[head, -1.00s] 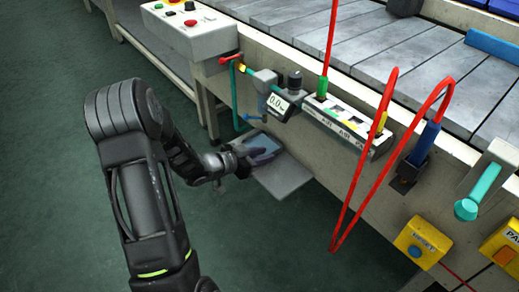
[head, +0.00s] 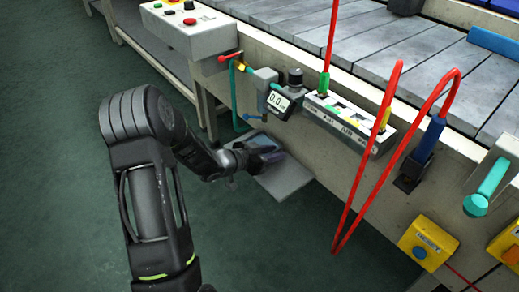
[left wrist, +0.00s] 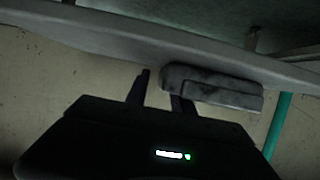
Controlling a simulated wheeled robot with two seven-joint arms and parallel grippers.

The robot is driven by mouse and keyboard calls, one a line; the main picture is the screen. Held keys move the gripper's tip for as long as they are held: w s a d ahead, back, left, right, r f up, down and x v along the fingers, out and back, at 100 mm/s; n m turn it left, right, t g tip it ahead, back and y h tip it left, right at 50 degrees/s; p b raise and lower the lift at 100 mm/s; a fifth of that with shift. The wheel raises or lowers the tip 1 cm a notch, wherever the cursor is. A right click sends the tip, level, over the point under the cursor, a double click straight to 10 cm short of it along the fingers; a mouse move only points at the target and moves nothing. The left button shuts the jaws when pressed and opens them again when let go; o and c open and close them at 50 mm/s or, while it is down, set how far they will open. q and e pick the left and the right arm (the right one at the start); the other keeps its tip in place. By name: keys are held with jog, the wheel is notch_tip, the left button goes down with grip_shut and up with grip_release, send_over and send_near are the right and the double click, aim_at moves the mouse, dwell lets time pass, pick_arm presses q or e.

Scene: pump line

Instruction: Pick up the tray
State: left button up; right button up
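A small tray-like item (head: 256,141) with a blue-grey inside sits at the back of a low grey shelf plate (head: 288,180) on the side of the line; I take it to be the tray. My left gripper (head: 268,160) is low in front of it, covering part of it. In the left wrist view my two dark fingers (left wrist: 159,94) stand apart. A worn grey block (left wrist: 212,86) is beside and behind the right finger, under a pale plate edge (left wrist: 150,42). I cannot tell whether they touch. My right gripper is not in view.
Above the shelf are a gauge with a display (head: 283,101), a green pipe (head: 234,95) and a labelled connector strip (head: 350,125). A red hose (head: 362,165) hangs in a loop to the right. The green floor (head: 60,190) at left is clear.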

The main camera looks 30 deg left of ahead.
pick_arm(q)
grip_shut()
dwell(1.3)
